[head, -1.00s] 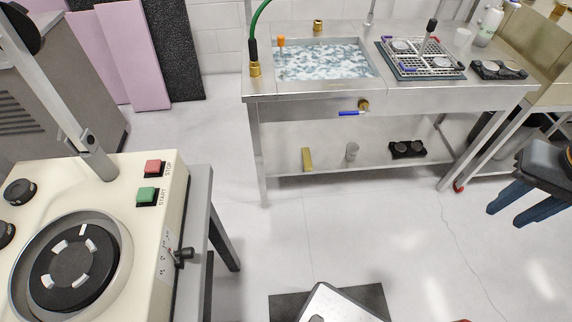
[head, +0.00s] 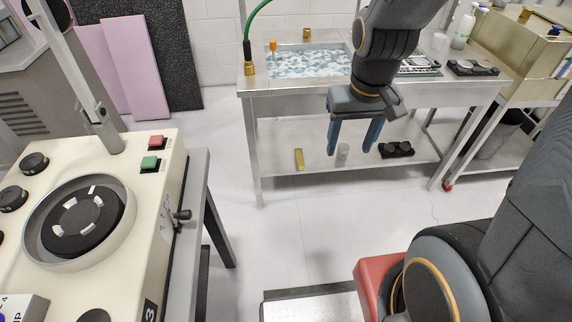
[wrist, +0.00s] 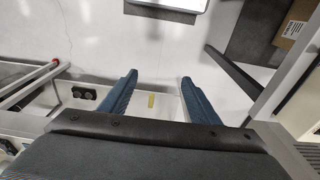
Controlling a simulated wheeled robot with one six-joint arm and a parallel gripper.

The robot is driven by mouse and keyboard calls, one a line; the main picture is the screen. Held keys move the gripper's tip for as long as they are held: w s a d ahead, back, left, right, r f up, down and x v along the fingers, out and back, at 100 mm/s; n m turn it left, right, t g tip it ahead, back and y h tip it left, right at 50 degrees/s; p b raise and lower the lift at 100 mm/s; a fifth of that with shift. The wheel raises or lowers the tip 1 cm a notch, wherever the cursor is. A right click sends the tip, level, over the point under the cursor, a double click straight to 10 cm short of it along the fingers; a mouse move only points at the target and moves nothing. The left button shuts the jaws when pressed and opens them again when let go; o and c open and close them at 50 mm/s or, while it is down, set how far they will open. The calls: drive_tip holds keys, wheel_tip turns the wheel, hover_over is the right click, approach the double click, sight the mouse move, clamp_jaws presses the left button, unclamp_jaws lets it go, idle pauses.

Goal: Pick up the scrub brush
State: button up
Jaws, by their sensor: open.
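I cannot make out a scrub brush for certain in either view. A narrow yellow block (head: 299,159) stands on the sink table's lower shelf (head: 275,170), and its bristles or shape are too small to tell. It also shows as a small yellow patch between my fingers in the wrist view (wrist: 151,101). My gripper (head: 350,152) is open and empty, its two blue fingers pointing down in front of the sink table. My arm hides part of the tabletop, including the left part of the rack tray (head: 420,67).
The steel sink table (head: 300,87) has a basin of foamy water (head: 310,62). The cream machine (head: 120,160) is at left. Open floor (head: 300,225) lies between.

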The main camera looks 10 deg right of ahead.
drive_tip(key=w+f+t+b, duration=0.2)
drive_tip(key=w+f+b, duration=1.9)
drive_tip(key=w+f, duration=0.65)
drive_tip(key=t+b, duration=0.1)
drive_tip(key=b, duration=1.8)
approach(300, 157)
wheel_tip(300, 157, down, 3)
drive_tip(key=shift+s+a+r, duration=0.1)
drive_tip(key=shift+s+a, duration=0.05)
drive_tip(key=x, duration=0.2)
drive_tip(key=shift+f+b, duration=0.3)
drive_tip(key=shift+w+r+b+x, duration=0.1)
drive_tip(key=shift+w+b+x, duration=0.1)
drive_tip(key=shift+b+x, duration=0.55)
drive_tip(key=shift+w+r+b+x, duration=0.1)
drive_tip(key=shift+w+b+x, duration=0.15)
drive_tip(key=shift+x, duration=0.85)
drive_tip(key=shift+w+b+x, duration=0.15)
drive_tip(key=shift+b+x, duration=0.35)
drive_tip(key=shift+x, duration=0.45)
drive_tip(key=shift+r, duration=0.1)
drive_tip(key=c, duration=1.2)
